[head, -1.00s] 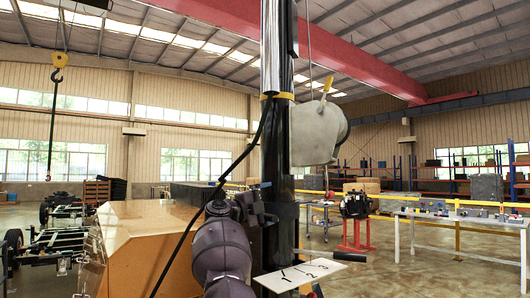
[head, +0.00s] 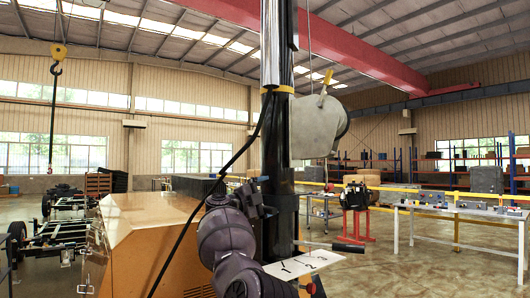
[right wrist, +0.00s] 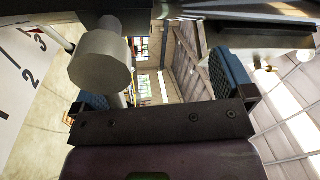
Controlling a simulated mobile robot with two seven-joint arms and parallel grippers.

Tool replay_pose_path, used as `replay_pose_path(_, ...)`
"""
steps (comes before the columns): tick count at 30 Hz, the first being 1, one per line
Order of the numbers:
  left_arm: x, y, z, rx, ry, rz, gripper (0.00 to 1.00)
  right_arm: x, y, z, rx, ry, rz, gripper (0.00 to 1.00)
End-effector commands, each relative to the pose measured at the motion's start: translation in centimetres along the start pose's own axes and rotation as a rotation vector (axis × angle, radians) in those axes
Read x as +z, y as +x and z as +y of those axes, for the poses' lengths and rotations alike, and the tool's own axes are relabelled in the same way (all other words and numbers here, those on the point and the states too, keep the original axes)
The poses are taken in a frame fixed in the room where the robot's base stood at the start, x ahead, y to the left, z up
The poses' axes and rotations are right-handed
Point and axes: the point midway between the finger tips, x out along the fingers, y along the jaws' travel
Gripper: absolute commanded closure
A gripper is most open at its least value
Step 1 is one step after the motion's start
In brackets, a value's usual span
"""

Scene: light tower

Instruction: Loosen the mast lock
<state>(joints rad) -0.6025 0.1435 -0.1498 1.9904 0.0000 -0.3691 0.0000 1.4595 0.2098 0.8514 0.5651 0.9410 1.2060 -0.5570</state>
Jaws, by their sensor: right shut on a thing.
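The black mast (head: 279,150) stands upright in the middle of the head view. A white plate marked 1, 2, 3 (head: 304,262) is at its foot, with a dark rod (head: 319,246) just above it. My right gripper (head: 264,198) is against the left side of the mast. In the right wrist view, a grey round knob (right wrist: 100,60) on a short shaft sits by the jaws, between two dark ribbed pads. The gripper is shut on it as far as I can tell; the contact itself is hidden. My left gripper is not in view.
A black cable (head: 225,170) loops down on the left. A brown-orange cabinet (head: 145,240) stands left of the mast. A workbench (head: 460,215) is farther right, with open floor around it.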

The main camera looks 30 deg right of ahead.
Motion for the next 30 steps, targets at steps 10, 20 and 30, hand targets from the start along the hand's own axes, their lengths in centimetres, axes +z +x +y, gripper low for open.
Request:
replay_pose_path(10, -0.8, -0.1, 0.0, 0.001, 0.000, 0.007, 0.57, -0.5, -1.5, -0.8, -0.008, 0.010, 0.008, 0.39)
replay_pose_path(20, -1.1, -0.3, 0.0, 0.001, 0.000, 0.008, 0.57, -0.2, -3.8, -0.6, -0.009, 0.008, 0.003, 0.52)
replay_pose_path(30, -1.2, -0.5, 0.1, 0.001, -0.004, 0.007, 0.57, -0.1, -5.9, -0.4, -0.009, 0.006, 0.001, 0.52)
